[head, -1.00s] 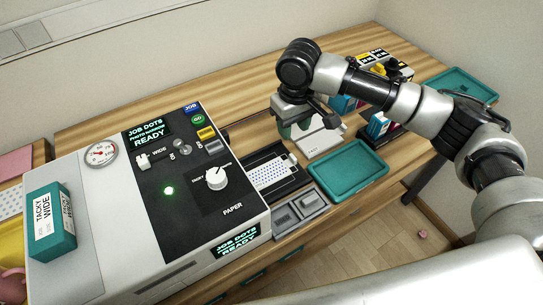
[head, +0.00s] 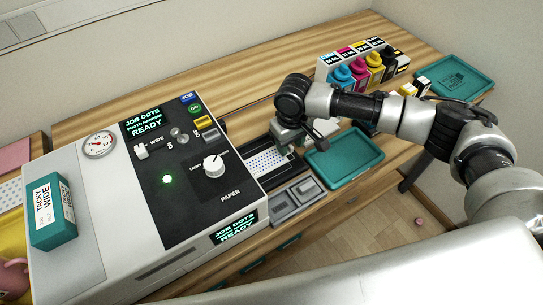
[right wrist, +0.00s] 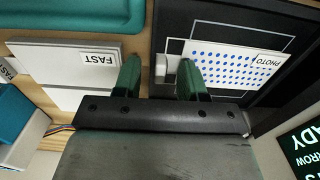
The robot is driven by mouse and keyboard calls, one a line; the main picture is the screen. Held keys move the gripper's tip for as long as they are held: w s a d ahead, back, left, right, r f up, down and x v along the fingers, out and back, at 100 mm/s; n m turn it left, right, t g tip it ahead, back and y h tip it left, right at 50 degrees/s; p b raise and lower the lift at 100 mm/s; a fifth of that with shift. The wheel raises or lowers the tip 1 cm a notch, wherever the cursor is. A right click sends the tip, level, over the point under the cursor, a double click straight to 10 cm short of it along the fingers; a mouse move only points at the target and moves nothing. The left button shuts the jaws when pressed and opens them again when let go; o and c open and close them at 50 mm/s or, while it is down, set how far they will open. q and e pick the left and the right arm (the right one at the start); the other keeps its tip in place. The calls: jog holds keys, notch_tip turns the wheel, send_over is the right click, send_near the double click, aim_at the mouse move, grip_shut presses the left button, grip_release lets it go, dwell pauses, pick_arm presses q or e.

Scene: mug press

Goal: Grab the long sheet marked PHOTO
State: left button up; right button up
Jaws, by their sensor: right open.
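The long white sheet marked PHOTO (right wrist: 235,62), with blue dots, lies on a dark tray (right wrist: 285,30) beside the printer. In the head view the dotted sheet (head: 268,161) is partly covered by my right gripper (head: 290,147). In the right wrist view my right gripper (right wrist: 160,78) is open, with green fingers and nothing between them. One finger is over the end of the PHOTO sheet, beside a small light block (right wrist: 160,68); I cannot tell whether it touches. The other finger is by the white stack marked FAST (right wrist: 60,52). My left gripper is not in view.
The printer (head: 110,215) stands left of the sheet. Ink bottles (head: 362,68) stand behind my arm. A second teal tray (head: 455,78) is at the far right.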

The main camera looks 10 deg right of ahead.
jog(key=shift+c, duration=0.4)
grip_shut()
jog(key=shift+r, duration=0.15)
